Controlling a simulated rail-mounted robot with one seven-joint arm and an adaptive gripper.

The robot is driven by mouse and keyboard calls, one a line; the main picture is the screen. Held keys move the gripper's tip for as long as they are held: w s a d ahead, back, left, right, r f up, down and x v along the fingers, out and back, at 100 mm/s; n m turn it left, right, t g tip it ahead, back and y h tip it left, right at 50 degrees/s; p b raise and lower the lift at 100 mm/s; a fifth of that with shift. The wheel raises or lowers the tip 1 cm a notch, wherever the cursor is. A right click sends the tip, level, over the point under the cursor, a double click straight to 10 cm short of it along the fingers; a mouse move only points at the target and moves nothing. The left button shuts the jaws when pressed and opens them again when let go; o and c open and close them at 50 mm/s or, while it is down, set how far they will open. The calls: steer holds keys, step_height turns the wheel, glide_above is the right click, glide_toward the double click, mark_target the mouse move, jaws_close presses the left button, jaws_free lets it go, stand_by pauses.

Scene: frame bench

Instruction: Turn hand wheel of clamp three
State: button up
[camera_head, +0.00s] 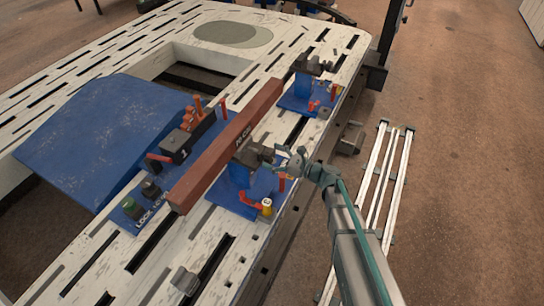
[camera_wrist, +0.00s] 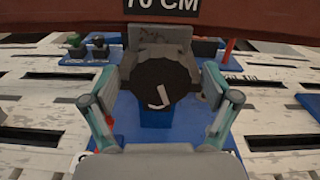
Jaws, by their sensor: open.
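A dark round hand wheel (camera_wrist: 160,88) with a white mark on its face fills the middle of the wrist view. It sits on a grey clamp (camera_head: 250,156) on a blue base plate (camera_head: 228,196), beside the red-brown beam (camera_head: 228,142). I cannot read a number on this clamp. My gripper (camera_head: 285,163) is open, also in the wrist view (camera_wrist: 160,92), with one finger on each side of the wheel. Whether the fingers touch the wheel cannot be told. In the head view my gripper partly hides the wheel side of the clamp.
A second clamp on a blue plate (camera_head: 297,101) stands farther back along the beam. A black block with orange-red parts (camera_head: 183,142) and a green button (camera_head: 130,205) lie left of the beam. The slotted white bench (camera_head: 85,268) has bare room at front left.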

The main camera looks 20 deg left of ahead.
steer(key=s+d, duration=0.2)
steer(key=d, duration=0.9)
steer(key=shift+d, duration=0.35)
steer(key=s+d+f+n+g+h+p, duration=0.1)
steer(key=s+d+f+n+g+h, duration=0.1)
steer(key=s+d+f+n+h, duration=0.3)
steer(key=s+d+f+n+g+h+p, duration=0.1)
steer(key=s+d+f+n+g+h, duration=0.1)
steer(key=s+f+n, duration=0.4)
steer(key=s+d+f+n+g+h+p, duration=0.1)
steer(key=s+d+f+n+h, duration=0.2)
steer(key=s+f, duration=0.45)
steer(key=s+d+f+n+g+h+p, duration=0.1)
steer(key=s+d+h, duration=0.3)
steer(key=s+d, duration=0.4)
steer(key=s+d+f+n+g+h+p, duration=0.2)
steer(key=s+d, duration=0.6)
steer(key=s, duration=0.6)
steer(key=shift+d+f+n+g+h+p, duration=0.2)
steer(key=shift+d+n+g+h+p, duration=0.1)
steer(key=shift+n+g+h+p, duration=0.75)
steer(key=shift+t, duration=0.25)
